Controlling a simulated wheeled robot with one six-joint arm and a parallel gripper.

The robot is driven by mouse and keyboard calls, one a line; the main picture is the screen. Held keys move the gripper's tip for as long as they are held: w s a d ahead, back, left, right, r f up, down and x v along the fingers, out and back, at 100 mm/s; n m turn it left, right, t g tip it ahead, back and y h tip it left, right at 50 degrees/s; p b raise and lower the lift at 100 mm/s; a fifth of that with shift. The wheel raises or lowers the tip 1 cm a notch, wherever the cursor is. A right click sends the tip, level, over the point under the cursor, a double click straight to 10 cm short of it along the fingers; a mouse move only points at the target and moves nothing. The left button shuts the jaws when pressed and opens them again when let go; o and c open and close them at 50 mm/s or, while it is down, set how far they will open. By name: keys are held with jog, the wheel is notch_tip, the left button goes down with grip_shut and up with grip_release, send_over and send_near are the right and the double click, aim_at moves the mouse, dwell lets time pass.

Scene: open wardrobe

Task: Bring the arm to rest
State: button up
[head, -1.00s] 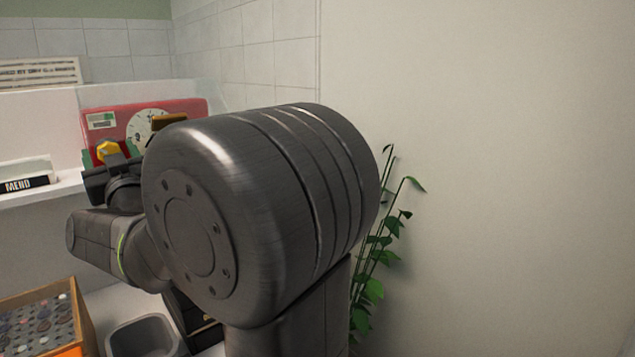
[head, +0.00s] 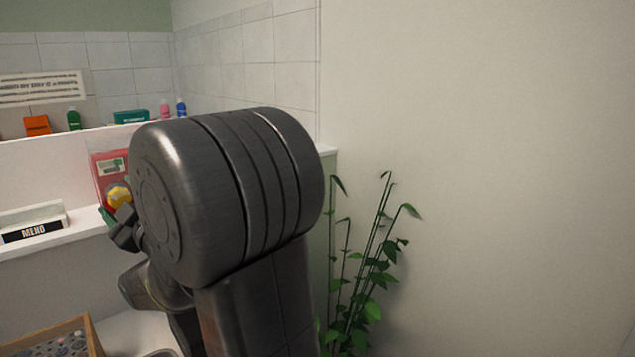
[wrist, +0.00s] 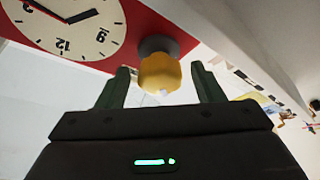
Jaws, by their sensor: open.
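My gripper (wrist: 160,78) is open, with its two dark green fingers apart in the wrist view. A yellow knob (wrist: 160,74) on a grey stem shows between or just beyond the fingertips; I cannot tell the exact depth, and no grip on it shows. Behind it is a red panel (wrist: 150,30) with a cream clock face (wrist: 75,22). In the head view my dark arm fills the middle and hides most of the red panel (head: 103,172). The yellow knob (head: 118,194) shows left of the arm, close to my partly hidden gripper.
A MENO sign (head: 33,231) stands on the white counter (head: 75,233) at left. A wooden tray (head: 90,335) of small round pieces is at lower left. Small bottles and boxes line the back ledge. A leafy plant (head: 370,280) stands right of my arm, against a bare wall (head: 480,150).

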jog(key=shift+r+n+g+p, duration=0.25)
jog(key=shift+n+g+p, duration=0.35)
jog(key=shift+n+p, duration=1.15)
jog(key=shift+d+f+p, duration=0.15)
jog(key=shift+p, duration=0.4)
jog(key=b+v, duration=0.3)
jog(key=v, duration=0.5)
jog(key=shift+d, duration=0.2)
jog(key=shift+s+d+f+m, duration=0.1)
jog(key=shift+d+f+m, duration=0.05)
jog(key=shift+m, duration=0.1)
